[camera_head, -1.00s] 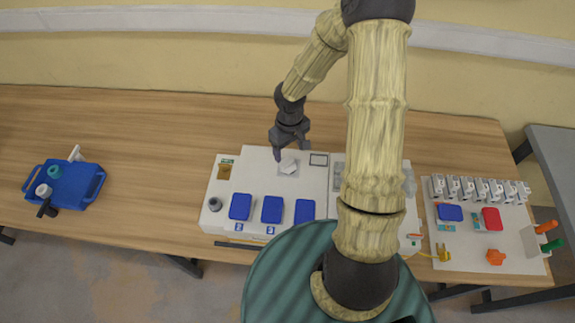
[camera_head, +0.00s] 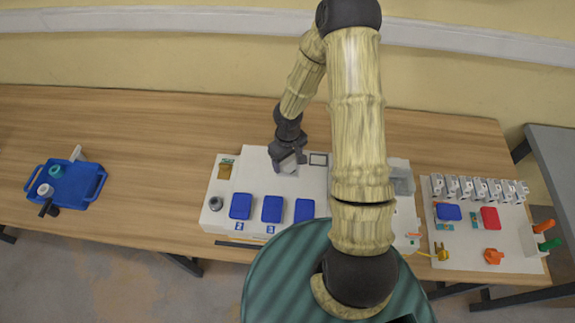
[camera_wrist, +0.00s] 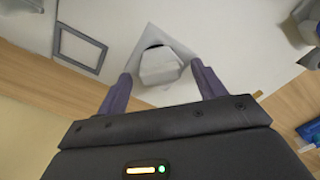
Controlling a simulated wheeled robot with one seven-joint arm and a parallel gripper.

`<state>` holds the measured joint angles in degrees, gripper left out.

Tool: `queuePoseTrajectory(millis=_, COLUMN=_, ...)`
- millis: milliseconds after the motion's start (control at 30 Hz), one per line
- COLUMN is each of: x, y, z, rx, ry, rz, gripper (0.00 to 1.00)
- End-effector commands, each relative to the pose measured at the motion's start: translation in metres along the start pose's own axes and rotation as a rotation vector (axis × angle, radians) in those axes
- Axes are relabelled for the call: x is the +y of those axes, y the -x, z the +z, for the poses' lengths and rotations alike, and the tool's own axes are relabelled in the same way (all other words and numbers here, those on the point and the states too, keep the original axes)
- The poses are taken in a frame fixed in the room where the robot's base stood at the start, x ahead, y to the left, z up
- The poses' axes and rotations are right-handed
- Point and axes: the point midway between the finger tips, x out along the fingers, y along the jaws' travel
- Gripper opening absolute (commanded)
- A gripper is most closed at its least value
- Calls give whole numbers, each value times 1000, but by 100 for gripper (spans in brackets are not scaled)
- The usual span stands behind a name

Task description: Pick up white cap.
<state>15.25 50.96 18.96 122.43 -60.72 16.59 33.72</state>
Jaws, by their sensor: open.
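The white cap (camera_wrist: 160,66) sits on the white board (camera_wrist: 110,20), on a light, angular marked patch (camera_wrist: 183,47). It lies between the two finger lines in the wrist view, just beyond the fingertips. In the head view the cap (camera_head: 288,167) is partly hidden by my gripper (camera_head: 287,160). In the wrist view my gripper (camera_wrist: 160,78) is open, with one dark finger on each side of the cap and a gap to both. Whether the fingertips are down at the cap's height is hard to tell.
Three blue lids (camera_head: 272,209) stand along the board's front. A grey outlined rectangle (camera_wrist: 80,47) is beside the cap. A blue tray (camera_head: 68,184) stands at far left. A board with several white sockets (camera_head: 478,188) is at right. The wooden table (camera_head: 150,140) between is clear.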

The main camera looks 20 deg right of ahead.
Motion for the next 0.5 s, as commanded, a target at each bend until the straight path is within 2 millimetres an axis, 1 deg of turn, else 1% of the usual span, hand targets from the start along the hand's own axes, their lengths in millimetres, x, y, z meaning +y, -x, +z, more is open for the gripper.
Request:
queuePoseTrajectory(millis=367, x=0, y=0, z=0, rx=0, ry=0, rz=0, gripper=69)
queuePoseTrajectory(millis=400, x=0, y=0, z=0, rx=0, ry=0, rz=0, gripper=65)
queuePoseTrajectory(millis=467, x=0, y=0, z=0, rx=0, ry=0, rz=0, gripper=53)
queuePoseTrajectory(millis=500, x=0, y=0, z=0, rx=0, ry=0, rz=0, gripper=46)
